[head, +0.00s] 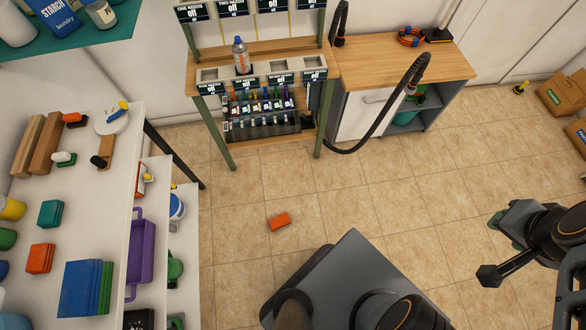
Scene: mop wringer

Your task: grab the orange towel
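A small orange folded piece (280,221) lies on the tiled floor, left of the middle in the head view. An orange folded stack (40,258) also sits on the white shelf at the left. Either could be the orange towel; I cannot tell which from their look alone. My gripper (491,250) is at the right side, with its two dark fingers apart and nothing visible between them. It is well to the right of the floor piece and far from the shelf.
The white shelf unit (95,215) holds blue, green and teal folded stacks, brushes and a purple bin (141,250).

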